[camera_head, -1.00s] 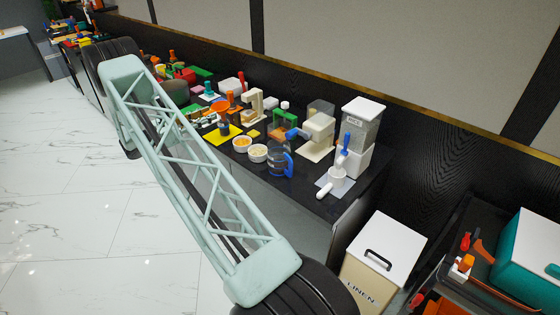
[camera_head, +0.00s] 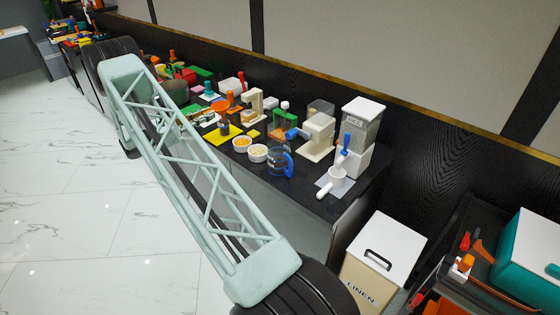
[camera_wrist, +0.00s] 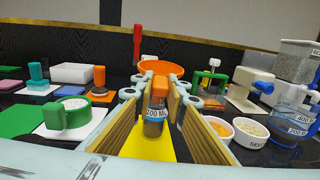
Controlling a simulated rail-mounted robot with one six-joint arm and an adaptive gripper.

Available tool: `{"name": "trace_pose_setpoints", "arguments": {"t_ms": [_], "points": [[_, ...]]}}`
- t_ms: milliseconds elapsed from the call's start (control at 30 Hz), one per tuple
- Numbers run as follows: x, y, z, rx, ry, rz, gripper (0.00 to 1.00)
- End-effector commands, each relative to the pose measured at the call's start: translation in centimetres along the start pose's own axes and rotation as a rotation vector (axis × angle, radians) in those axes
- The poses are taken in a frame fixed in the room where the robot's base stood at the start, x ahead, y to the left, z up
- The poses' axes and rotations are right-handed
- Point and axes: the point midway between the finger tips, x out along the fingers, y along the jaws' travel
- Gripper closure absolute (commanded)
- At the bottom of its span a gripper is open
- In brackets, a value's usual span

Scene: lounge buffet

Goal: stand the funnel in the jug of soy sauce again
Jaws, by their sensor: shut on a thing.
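The orange funnel (camera_wrist: 161,68) is upright between my fingertips in the wrist view, its wide bowl above them and its stem pointing down. My gripper (camera_wrist: 159,88) is shut on the funnel. In the head view the funnel (camera_head: 220,105) shows just above the jug (camera_head: 224,128).
Two white bowls (camera_wrist: 250,133) and a blue-handled measuring jug (camera_wrist: 290,122) stand to the right. A cream dispenser (camera_wrist: 250,83) is behind them. A green-handled round tool (camera_wrist: 68,116) lies on a white mat at left. Several other items crowd the dark counter.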

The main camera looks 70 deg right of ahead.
Motion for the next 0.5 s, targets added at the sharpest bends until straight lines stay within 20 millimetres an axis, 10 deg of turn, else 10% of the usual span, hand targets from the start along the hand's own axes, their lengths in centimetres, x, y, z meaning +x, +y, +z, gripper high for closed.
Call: {"name": "trace_pose_setpoints", "arguments": {"t_ms": [500], "points": [[0.0,0.0,1.7,0.000,0.000,0.000,1.00]]}}
